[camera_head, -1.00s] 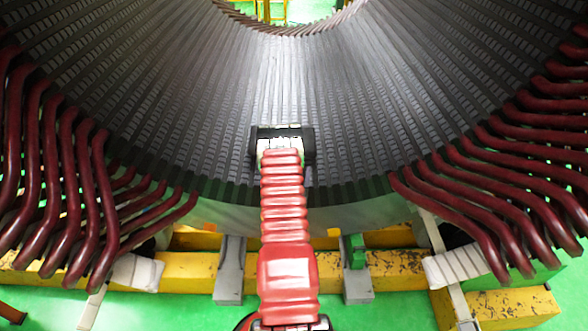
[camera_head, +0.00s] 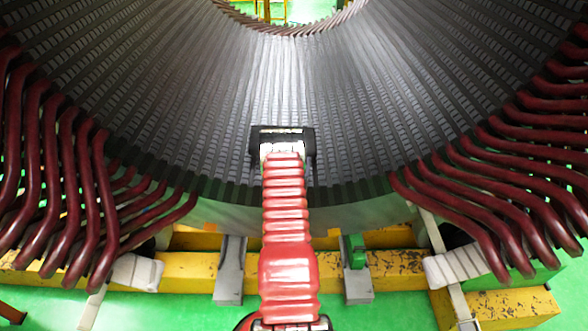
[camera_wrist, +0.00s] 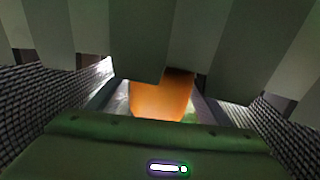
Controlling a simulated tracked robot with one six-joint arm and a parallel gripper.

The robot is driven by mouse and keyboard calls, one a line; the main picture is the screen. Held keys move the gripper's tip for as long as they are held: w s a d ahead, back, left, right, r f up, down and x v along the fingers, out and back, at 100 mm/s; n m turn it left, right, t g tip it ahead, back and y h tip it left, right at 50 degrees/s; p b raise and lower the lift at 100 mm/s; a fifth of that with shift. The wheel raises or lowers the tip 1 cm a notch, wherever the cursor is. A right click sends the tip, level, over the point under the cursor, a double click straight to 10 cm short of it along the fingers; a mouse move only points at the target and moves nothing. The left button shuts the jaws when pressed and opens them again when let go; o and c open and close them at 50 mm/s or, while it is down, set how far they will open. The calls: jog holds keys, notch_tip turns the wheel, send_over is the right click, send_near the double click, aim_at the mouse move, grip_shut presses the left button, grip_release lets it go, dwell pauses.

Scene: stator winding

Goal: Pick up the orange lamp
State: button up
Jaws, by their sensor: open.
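The orange lamp (camera_wrist: 160,98) shows in the middle of the wrist view as a glowing orange block. Its top is partly hidden behind grey-green blocks, and its lower edge is hidden by a green part in front. It does not show in the head view. My gripper (camera_head: 282,134) is at the end of my red arm, in front of the lower inner wall of the stator. It is open, and I see nothing held in it. The gap between gripper and lamp cannot be told exactly.
The dark ribbed stator (camera_head: 180,100) curves around my gripper. Dark red winding bars (camera_head: 75,190) stick out at left, and more bars (camera_head: 510,190) at right. Yellow beams (camera_head: 190,270) lie below on the green floor (camera_head: 120,315). Grey-green blocks (camera_wrist: 130,40) overhang in the wrist view.

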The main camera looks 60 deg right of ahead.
jog(key=shift+d, duration=0.15)
jog(key=shift+c, duration=0.6)
jog(key=c, duration=1.2)
jog(key=shift+o, duration=0.2)
jog(key=shift+r, duration=0.1)
notch_tip(320, 180, up, 10)
